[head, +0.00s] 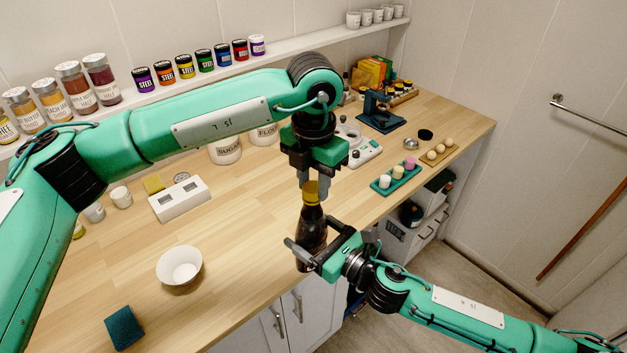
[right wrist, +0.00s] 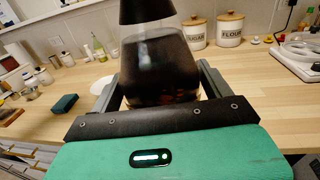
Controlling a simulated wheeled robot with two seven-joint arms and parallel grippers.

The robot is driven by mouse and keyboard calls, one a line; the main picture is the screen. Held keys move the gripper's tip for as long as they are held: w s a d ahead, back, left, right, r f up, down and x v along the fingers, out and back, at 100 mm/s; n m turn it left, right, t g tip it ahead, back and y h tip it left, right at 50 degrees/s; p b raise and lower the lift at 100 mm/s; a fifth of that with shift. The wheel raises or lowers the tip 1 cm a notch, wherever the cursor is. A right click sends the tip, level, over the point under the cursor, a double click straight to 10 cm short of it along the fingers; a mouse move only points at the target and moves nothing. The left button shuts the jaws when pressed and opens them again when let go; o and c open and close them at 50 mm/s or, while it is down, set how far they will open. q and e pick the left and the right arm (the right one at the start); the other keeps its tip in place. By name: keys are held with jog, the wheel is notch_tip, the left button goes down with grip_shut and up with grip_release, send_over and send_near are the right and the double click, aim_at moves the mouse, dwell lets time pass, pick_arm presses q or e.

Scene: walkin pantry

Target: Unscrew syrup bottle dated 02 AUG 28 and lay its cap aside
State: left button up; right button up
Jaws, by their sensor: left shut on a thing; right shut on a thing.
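My left gripper (head: 315,188) points down from above and is shut on the cap, which still sits at the bottle's neck. My right gripper (head: 311,258) comes from the front and is shut around the lower body of the bottle. The right wrist view shows the dark bottle (right wrist: 162,68) between the fingers. No date can be read, and I cannot tell whether the base touches the counter.
A white bowl (head: 180,266) and a dark teal sponge (head: 123,327) lie on the left of the wooden counter (head: 235,225). A white device (head: 180,199) stands behind them. A green tray (head: 396,179) with small jars sits to the right. Bare counter lies between bowl and bottle.

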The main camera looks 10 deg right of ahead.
pick_arm(q)
jog(key=shift+w+r, duration=0.1)
jog(key=shift+r, duration=0.65)
pick_arm(e)
jog(key=shift+s, duration=0.1)
pick_arm(q)
jog(key=shift+r, duration=0.3)
